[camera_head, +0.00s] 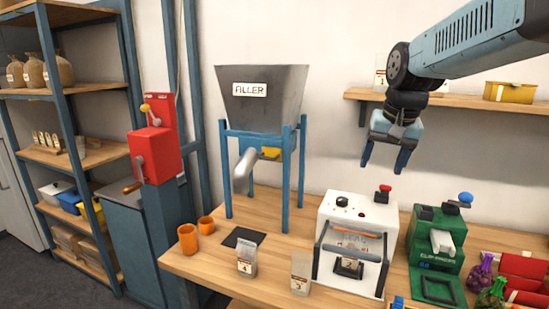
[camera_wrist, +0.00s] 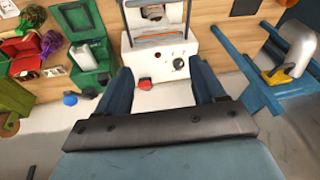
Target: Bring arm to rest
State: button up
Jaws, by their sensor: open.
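My gripper (camera_head: 384,168) hangs in the air at the upper right of the head view, above and behind the white sealing machine (camera_head: 352,240) and in front of the wall. Its two blue fingers point down, stand apart and hold nothing. In the wrist view my gripper (camera_wrist: 163,82) shows the same two fingers spread, with the white machine (camera_wrist: 160,50) seen between and beyond them. My arm comes in from the upper right corner of the head view.
The wooden bench (camera_head: 278,268) carries the filler hopper (camera_head: 262,95), orange cups (camera_head: 189,238), small bags (camera_head: 247,257), the green machine (camera_head: 436,240) and net bags at right. A wall shelf (camera_head: 466,102) lies close behind my gripper. A red machine (camera_head: 153,150) stands at left.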

jog(key=s+f+n+t, duration=0.2)
jog(key=s+f+n, duration=0.1)
jog(key=s, duration=1.2)
jog(key=shift+a+f+h, duration=0.2)
jog(key=shift+f+h, duration=0.1)
jog(key=shift+f, duration=0.2)
